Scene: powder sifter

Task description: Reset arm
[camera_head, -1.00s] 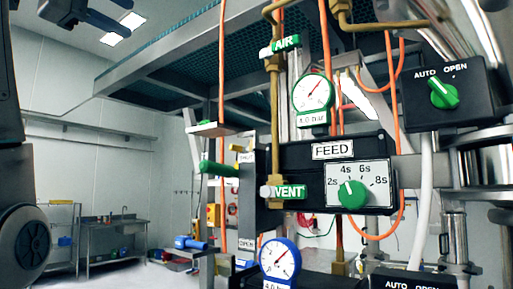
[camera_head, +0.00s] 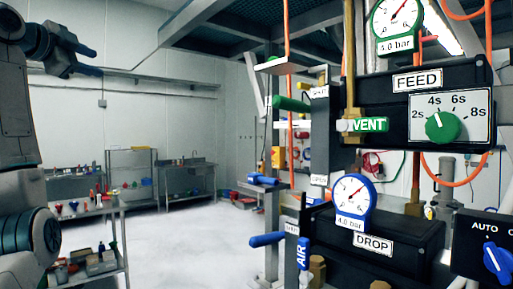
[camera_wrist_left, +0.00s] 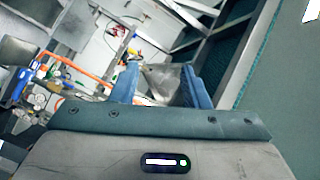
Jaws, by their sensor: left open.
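My left arm comes in at the left edge of the head view. Its dark gripper (camera_head: 92,60) is raised high at the upper left, in front of the pale wall and away from the machine. In the left wrist view the two blue fingers of the left gripper (camera_wrist_left: 160,88) stand apart. A grey shape shows between them, seemingly background with nothing held. My right gripper is in neither view.
The machine fills the right side, with a FEED box (camera_head: 380,112), green dial (camera_head: 443,127), blue gauge (camera_head: 352,203), DROP box (camera_head: 410,240) and blue knob (camera_head: 497,262). A shelf cart (camera_head: 85,212) stands lower left. White floor (camera_head: 190,245) is clear between.

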